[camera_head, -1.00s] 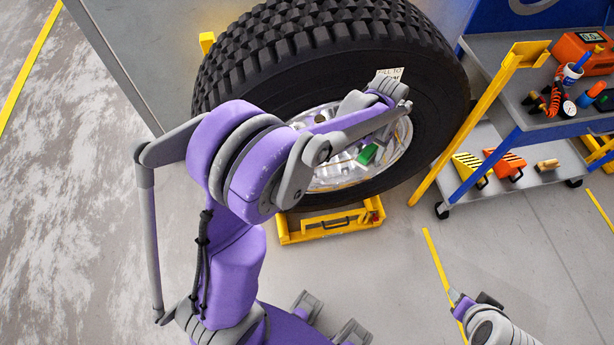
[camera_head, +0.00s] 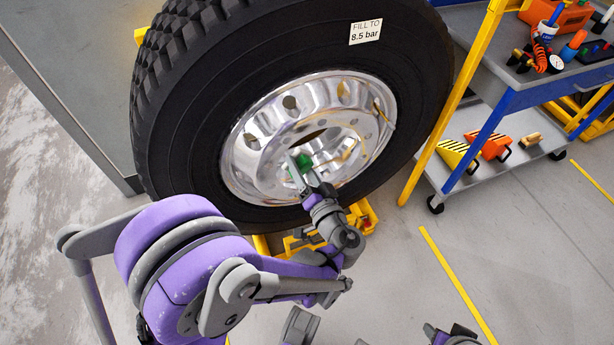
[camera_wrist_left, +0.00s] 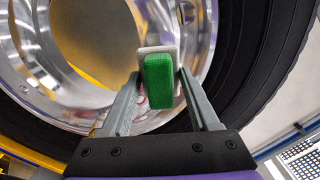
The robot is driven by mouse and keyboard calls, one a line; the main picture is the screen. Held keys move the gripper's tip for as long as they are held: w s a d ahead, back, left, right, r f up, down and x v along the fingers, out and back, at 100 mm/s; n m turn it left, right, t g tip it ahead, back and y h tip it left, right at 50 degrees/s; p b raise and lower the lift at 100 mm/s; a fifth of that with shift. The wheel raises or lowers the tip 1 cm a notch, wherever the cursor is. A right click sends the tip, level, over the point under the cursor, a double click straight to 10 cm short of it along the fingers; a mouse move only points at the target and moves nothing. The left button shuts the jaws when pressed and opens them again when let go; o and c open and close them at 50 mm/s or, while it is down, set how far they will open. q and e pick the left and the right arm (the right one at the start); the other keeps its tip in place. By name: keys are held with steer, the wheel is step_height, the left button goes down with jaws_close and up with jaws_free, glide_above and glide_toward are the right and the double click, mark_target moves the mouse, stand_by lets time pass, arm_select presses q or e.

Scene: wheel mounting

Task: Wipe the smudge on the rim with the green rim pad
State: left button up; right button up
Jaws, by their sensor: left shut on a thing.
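The big tyre (camera_head: 410,70) stands with its shiny metal rim (camera_head: 250,140) facing me. My left gripper (camera_head: 300,164) is in front of the lower middle of the rim, shut on the green rim pad (camera_head: 303,158). In the left wrist view the green pad (camera_wrist_left: 159,80) has a pale backing and sits between the two fingers (camera_wrist_left: 159,88). The rim (camera_wrist_left: 95,112) lies beyond the pad; I cannot tell whether they touch. I cannot make out the smudge clearly. My right gripper (camera_head: 450,336) is partly visible at the bottom edge.
A yellow post (camera_head: 450,115) stands right of the tyre. Beyond it is a cart (camera_head: 500,125) with tools and wheel chocks (camera_head: 458,153). A yellow support (camera_head: 362,214) is under the tyre. The floor at the lower right is clear.

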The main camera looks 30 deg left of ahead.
mark_target(303, 128)
arm_select(q)
steer(key=shift+d+t, duration=0.25)
steer(key=shift+t, duration=0.05)
steer(key=shift+w+a+r, duration=0.2)
steer(key=shift+w+a, duration=0.05)
steer(key=shift+m, duration=0.3)
steer(key=shift+x, duration=2.55)
arm_select(e)
steer(key=shift+f, duration=0.35)
arm_select(q)
steer(key=shift+x, duration=0.95)
steer(key=shift+d+r, duration=0.1)
